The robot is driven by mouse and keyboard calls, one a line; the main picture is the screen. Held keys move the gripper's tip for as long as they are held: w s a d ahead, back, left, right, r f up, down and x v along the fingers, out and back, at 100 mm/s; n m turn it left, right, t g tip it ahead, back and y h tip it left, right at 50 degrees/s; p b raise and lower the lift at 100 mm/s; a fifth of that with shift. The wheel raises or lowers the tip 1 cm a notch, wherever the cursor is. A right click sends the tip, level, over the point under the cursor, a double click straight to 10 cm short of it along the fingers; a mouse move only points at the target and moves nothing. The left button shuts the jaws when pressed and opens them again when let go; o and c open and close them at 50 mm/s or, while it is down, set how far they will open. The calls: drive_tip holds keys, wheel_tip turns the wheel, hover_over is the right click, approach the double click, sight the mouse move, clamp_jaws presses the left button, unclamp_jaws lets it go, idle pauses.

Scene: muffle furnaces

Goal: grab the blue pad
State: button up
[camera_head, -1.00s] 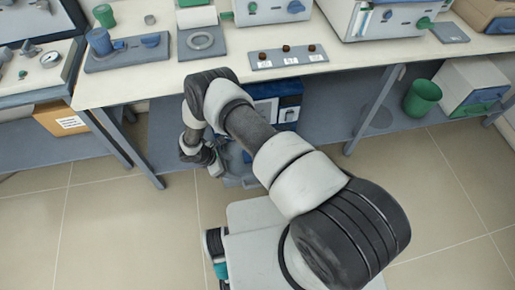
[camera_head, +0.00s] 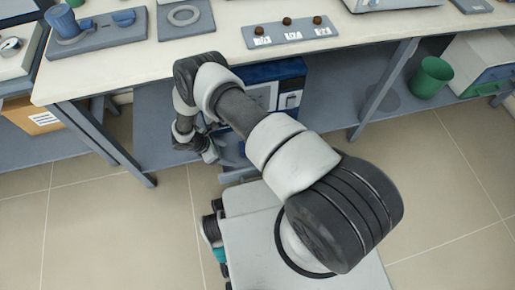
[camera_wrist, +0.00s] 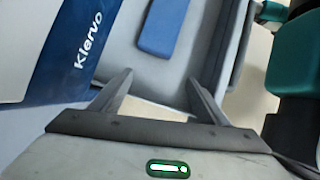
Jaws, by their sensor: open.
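The blue pad (camera_wrist: 163,25) shows in the wrist view as a flat blue block lying on a grey surface (camera_wrist: 182,62) at the top centre. My gripper (camera_wrist: 157,82) is open, its two dark fingers spread and empty. The pad lies beyond the fingertips and apart from them. In the head view my gripper (camera_head: 209,152) is low in front of the bench, beside a blue-and-white device on the lower shelf (camera_head: 262,72). My arm hides part of that device, and I cannot clearly make out the pad there.
A blue-and-white panel marked "Kiervo" (camera_wrist: 85,45) stands close on the left in the wrist view. The bench top (camera_head: 225,65) is above my gripper, with a grey plate bearing several small brown pieces (camera_head: 290,33). A green bin (camera_head: 431,77) stands on the lower shelf at right.

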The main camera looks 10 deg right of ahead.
drive_tip(key=d, duration=0.3)
drive_tip(key=w+d, duration=0.1)
drive_tip(key=d, duration=0.4)
drive_tip(key=shift+w+d, duration=0.3)
drive_tip(key=shift+w, duration=0.1)
drive_tip(key=d, duration=0.2)
drive_tip(key=shift+w+d+b, duration=0.25)
drive_tip(key=shift+d+b, duration=0.05)
drive_tip(key=x, duration=0.2)
drive_tip(key=shift+d+f+b, duration=0.15)
drive_tip(key=shift+d+b, duration=0.15)
drive_tip(key=shift+b, duration=0.1)
drive_tip(key=shift+w+d+f, duration=0.1)
drive_tip(key=shift+d+f, duration=0.15)
drive_tip(key=shift+f, duration=0.1)
drive_tip(key=c, duration=0.8)
